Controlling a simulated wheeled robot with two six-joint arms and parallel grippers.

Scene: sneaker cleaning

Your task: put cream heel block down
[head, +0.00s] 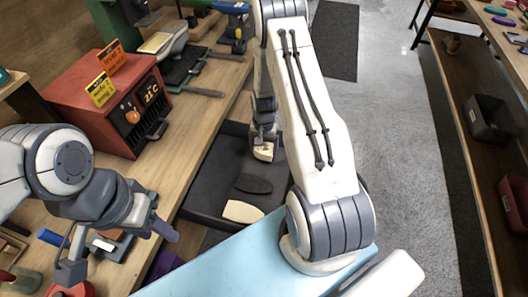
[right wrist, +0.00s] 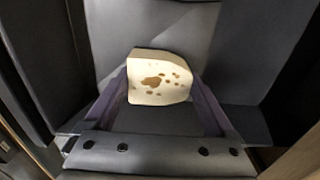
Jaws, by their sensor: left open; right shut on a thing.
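The cream heel block (head: 263,152) is a small cream piece with brown specks, rounded on one side. My right gripper (head: 264,134) is shut on it over the dark grey tray (head: 208,182). In the right wrist view the block (right wrist: 160,78) sits between the two fingers (right wrist: 165,105) with grey tray surface behind it. I cannot tell whether it touches the tray. My left gripper (head: 118,250) is open at the lower left over the workbench, away from the block.
A dark oval piece (head: 253,184) and a cream flat piece (head: 243,211) lie in the tray. A red box (head: 105,105) with orange and yellow tags stands on the bench (head: 190,140) to the left. A shelf unit (head: 475,160) stands at the right across grey floor.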

